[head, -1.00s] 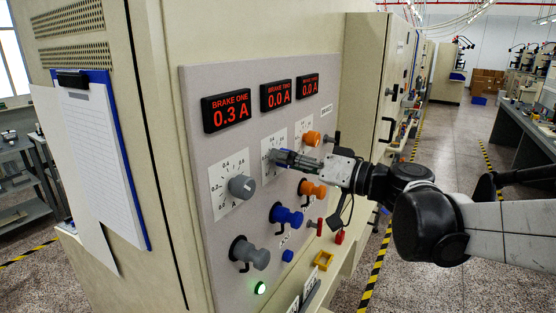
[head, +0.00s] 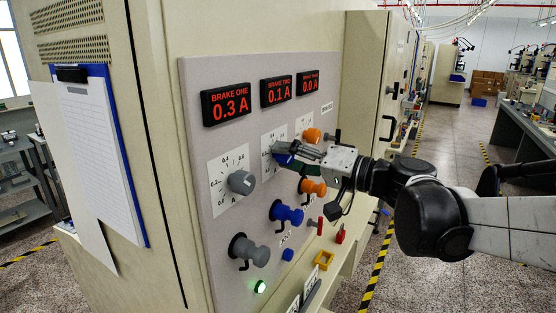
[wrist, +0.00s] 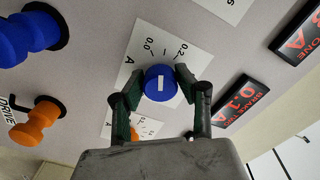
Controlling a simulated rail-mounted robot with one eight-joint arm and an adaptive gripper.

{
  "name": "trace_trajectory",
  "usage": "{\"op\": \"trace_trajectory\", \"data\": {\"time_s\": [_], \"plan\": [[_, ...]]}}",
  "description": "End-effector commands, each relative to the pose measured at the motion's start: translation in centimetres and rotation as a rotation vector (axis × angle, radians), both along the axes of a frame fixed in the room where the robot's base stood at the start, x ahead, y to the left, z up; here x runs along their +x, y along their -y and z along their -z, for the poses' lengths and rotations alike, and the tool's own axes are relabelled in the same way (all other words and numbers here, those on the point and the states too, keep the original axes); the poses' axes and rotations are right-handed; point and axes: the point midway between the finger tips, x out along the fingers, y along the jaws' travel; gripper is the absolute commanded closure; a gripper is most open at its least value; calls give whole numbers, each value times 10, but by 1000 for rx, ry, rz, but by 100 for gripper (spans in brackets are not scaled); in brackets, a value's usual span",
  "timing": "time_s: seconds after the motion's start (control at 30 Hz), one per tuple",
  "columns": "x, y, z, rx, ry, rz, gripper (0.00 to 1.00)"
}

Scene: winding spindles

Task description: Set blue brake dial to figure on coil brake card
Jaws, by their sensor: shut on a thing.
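The blue brake dial (wrist: 160,78) sits on a white scale plate (wrist: 145,45) on the grey panel. My gripper (wrist: 158,90) is shut on it, one finger on each side. A white mark shows on the dial's face; the scale shows 0.0 and 0.2. In the head view the dial (head: 283,158) is mostly hidden behind my gripper (head: 288,150). The BRAKE TWO display (head: 276,92) above it reads 0.1 A. A paper sheet on a blue clipboard (head: 100,150) hangs at the left; its writing is too faint to read, and I cannot tell whether it is the coil brake card.
A grey dial (head: 242,182) is left of my gripper, under BRAKE ONE (head: 226,105) at 0.3 A. An orange dial (head: 312,135) is close on the right, under a display at 0.0 A. Blue (head: 286,214), orange (head: 313,187) and grey (head: 250,251) knobs protrude below.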

Motion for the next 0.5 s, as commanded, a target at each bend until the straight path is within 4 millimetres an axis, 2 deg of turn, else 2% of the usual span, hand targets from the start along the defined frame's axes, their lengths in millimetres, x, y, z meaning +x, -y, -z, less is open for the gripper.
{"op": "trace_trajectory", "data": {"time_s": [0.5], "plan": [[0, 0, 0, 263, -412, 0, 95]]}}
